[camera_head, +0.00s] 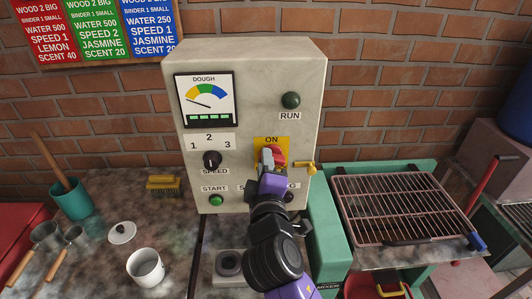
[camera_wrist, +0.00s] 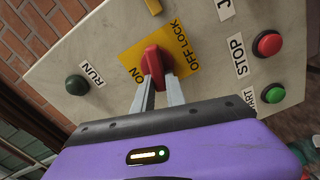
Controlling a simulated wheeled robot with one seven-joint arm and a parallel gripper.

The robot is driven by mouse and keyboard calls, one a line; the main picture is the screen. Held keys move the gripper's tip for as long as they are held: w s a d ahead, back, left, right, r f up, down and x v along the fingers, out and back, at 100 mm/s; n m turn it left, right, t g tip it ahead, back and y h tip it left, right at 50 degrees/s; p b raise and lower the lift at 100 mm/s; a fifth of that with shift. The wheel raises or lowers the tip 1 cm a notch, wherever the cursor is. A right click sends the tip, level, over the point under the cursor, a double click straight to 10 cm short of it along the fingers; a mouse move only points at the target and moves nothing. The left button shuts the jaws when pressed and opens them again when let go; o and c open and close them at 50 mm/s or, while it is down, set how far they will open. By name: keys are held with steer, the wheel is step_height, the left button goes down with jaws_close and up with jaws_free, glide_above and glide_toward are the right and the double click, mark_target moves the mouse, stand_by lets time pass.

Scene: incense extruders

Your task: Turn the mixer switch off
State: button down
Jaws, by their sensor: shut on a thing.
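The mixer switch is a red rotary handle (camera_head: 276,154) on a yellow plate (camera_head: 262,142) at the lower right of the pale control box (camera_head: 247,68). In the wrist view, the red handle (camera_wrist: 153,60) stands between the words ON and OFF LOCK on the yellow plate (camera_wrist: 186,46). My gripper (camera_wrist: 158,80) has its two grey fingers shut on the handle, one on each side. In the head view, my gripper (camera_head: 268,164) and wrist cover the lower part of the plate and the OFF label. The exact handle angle is hard to tell.
The box also bears a dark green RUN lamp (camera_head: 291,100), a dough gauge (camera_head: 205,99), a black speed knob (camera_head: 212,159) and a green START button (camera_head: 216,200). The red STOP button (camera_wrist: 267,44) is close by. A yellow fitting (camera_head: 304,168) sticks out at right, near a rack (camera_head: 400,205).

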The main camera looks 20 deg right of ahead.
steer(key=shift+a+f+n+p, duration=0.15)
steer(key=shift+n+p, duration=0.35)
steer(key=shift+n, duration=0.35)
steer(key=shift+d+f+n+p, duration=0.15)
steer(key=shift+n+p, duration=0.35)
steer(key=shift+n, duration=0.35)
steer(key=shift+a, duration=0.15)
steer(key=c, duration=1.4)
jaws_free()
steer(key=shift+o, duration=0.2)
steer(key=b+v, duration=0.2)
steer(key=v, duration=0.5)
steer(key=shift+s, duration=0.4)
steer(key=shift+a, duration=0.1)
